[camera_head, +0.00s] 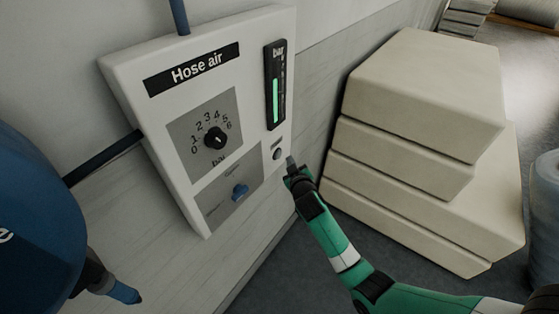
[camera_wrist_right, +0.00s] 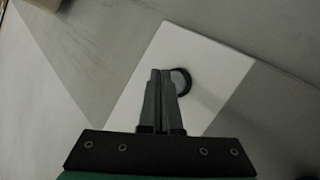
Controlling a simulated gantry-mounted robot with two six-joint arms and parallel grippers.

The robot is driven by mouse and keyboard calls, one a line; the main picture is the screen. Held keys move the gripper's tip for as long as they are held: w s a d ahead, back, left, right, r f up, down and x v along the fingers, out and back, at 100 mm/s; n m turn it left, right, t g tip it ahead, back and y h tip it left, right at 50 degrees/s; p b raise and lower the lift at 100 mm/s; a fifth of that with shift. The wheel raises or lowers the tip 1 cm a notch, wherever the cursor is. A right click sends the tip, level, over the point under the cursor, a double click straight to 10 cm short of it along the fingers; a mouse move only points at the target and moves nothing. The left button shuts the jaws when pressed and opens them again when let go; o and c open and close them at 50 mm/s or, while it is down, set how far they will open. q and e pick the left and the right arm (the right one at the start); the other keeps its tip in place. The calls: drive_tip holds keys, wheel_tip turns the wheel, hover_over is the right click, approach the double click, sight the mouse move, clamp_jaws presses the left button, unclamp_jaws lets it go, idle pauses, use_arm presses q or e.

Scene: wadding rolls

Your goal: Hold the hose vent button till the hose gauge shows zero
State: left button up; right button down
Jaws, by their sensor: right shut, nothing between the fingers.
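A white panel labelled "Hose air" (camera_head: 175,120) is mounted on the wall. Its vent button (camera_head: 277,154) is a small dark-rimmed round button near the panel's lower right edge. The hose gauge (camera_head: 275,85) is a black vertical strip marked "bar", with a green bar lit over about its lower half. My right gripper (camera_head: 290,162) is shut and empty, its tips just right of the button. In the right wrist view the fingertips (camera_wrist_right: 162,74) partly overlap the button (camera_wrist_right: 181,81); I cannot tell whether they touch it. My left gripper does not show.
A blue tank (camera_head: 35,220) stands at the left. Stacked cream blocks (camera_head: 425,110) stand right of my right arm, with a pale roll (camera_head: 545,200) at the right edge.

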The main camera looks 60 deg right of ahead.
drive_tip(key=shift+w, duration=0.55)
idle(1.6)
drive_tip(key=shift+w+b, duration=0.4)
drive_tip(key=shift+b, duration=0.1)
drive_tip(key=shift+w+b, duration=0.35)
drive_tip(key=shift+w, duration=0.1)
idle(2.1)
idle(0.6)
drive_tip(key=shift+s+p, duration=0.7)
drive_tip(key=shift+s, duration=0.15)
